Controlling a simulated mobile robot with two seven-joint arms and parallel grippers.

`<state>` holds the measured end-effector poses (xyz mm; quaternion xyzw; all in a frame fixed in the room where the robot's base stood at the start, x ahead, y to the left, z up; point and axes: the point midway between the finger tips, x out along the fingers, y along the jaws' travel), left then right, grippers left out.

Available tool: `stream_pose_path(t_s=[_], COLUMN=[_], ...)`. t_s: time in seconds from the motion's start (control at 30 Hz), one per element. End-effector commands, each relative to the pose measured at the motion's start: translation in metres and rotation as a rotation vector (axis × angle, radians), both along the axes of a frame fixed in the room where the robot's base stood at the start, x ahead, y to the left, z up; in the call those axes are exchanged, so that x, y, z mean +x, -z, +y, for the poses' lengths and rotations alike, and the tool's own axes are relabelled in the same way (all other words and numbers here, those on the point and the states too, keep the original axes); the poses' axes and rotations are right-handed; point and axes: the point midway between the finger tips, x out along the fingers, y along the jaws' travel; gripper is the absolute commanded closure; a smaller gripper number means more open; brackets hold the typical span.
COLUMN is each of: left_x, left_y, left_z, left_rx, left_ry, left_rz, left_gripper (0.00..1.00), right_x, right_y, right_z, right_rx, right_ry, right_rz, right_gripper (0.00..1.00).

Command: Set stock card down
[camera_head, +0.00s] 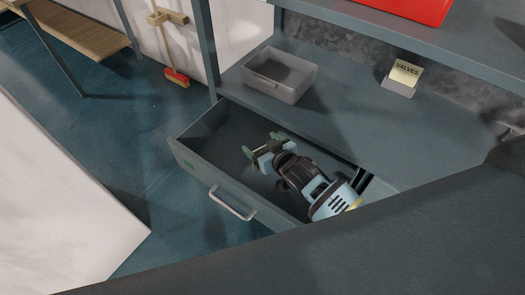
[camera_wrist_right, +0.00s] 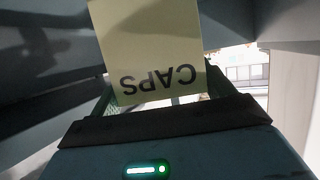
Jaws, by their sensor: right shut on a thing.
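My right gripper (camera_head: 262,145) is over the open drawer (camera_head: 203,178), coming in from the lower right. It is shut on a pale yellow card lettered CAPS (camera_wrist_right: 150,55); the word reads upside down in the right wrist view. The card cannot be made out in the head view. A similar card lettered VALVES (camera_head: 405,71) stands in a small grey holder (camera_head: 398,87) on the shelf at the right. My left gripper is not in view.
An empty grey open bin (camera_head: 290,91) stands on the shelf behind the drawer. A red object (camera_head: 405,8) is on the upper shelf. The drawer has a metal handle (camera_head: 232,204). A broom (camera_head: 176,77) and a wooden bench (camera_head: 75,35) are at the upper left.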

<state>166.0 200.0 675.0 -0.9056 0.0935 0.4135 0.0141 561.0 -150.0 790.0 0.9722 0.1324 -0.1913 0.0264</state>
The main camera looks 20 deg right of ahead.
Motion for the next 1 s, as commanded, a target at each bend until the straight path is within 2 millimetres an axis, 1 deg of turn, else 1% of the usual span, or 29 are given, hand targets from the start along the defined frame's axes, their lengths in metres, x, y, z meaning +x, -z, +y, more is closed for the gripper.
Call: stream_pose_path(t_s=[0.23, 0.3, 0.53, 0.7, 0.73, 0.8, 0.87, 1.0], left_x=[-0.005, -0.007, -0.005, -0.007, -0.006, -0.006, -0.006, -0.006], left_y=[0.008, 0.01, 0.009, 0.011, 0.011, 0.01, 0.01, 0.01], left_z=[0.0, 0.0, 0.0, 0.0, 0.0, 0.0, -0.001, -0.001], left_rx=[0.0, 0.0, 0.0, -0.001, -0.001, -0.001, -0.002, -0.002], left_ry=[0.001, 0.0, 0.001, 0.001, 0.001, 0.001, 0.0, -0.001], left_rz=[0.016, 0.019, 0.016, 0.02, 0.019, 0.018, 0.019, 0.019], left_gripper=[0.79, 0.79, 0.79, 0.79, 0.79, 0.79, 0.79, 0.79], right_x=[-0.001, -0.001, 0.0, 0.0, 0.0, 0.0, 0.0, 0.0], right_y=[0.032, 0.037, 0.036, 0.041, 0.041, 0.04, 0.04, 0.04], right_z=[0.0, 0.0, 0.0, 0.0, 0.0, 0.0, 0.0, 0.0], right_rx=[0.0, 0.0, 0.0, 0.0, 0.0, 0.0, 0.0, 0.0], right_ry=[0.001, 0.0, 0.0, 0.0, 0.0, 0.0, 0.0, 0.0], right_rz=[0.006, 0.004, 0.0, 0.002, 0.002, 0.001, 0.001, 0.001], right_gripper=[0.41, 0.41, 0.41, 0.41, 0.18, 0.09, 0.01, 0.0])
